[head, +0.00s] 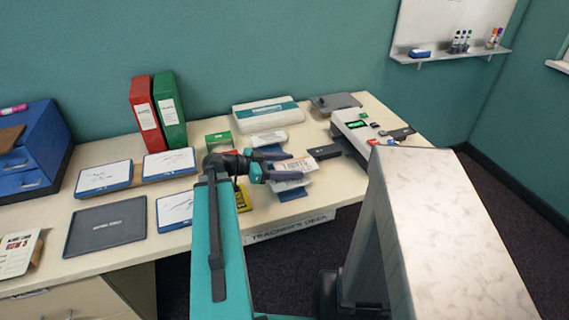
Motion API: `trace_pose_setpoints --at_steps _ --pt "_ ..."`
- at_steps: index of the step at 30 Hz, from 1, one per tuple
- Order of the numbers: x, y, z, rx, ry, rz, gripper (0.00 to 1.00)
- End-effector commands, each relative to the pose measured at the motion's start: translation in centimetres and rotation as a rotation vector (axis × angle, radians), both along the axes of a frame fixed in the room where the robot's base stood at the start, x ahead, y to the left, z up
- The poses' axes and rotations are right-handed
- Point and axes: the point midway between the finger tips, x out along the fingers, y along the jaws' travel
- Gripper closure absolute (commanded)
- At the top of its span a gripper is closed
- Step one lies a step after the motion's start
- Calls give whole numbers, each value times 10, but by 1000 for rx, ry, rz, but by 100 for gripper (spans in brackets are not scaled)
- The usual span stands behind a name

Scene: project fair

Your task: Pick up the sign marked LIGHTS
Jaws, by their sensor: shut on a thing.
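My gripper (295,165) reaches over the right part of the desk, fingers pointing right. It is shut on a white card-like sign (299,167) with orange and dark print, which shows between and beyond the fingers. The print is too small to read, so I cannot tell whether it says LIGHTS. A blue piece (293,193) shows just below the sign; I cannot tell if it is part of it. The fingers hide some of the sign, and I cannot tell whether it is clear of the desk.
The desk (215,240) holds a dark tray (107,227), several blue-edged whiteboards, red (146,114) and green (169,110) binders, and a white machine (362,135). A black box (324,152) lies close right of the gripper. A yellow item (244,197) is partly behind my arm.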

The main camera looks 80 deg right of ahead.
Motion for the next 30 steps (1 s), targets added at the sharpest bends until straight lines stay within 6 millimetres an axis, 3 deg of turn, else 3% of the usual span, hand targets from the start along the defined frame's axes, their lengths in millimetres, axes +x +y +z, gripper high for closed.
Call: trace_pose_setpoints --at_steps 18,30 --pt "-17 24 5 1 1 -1 62" --pt "-20 26 3 0 1 -3 62"
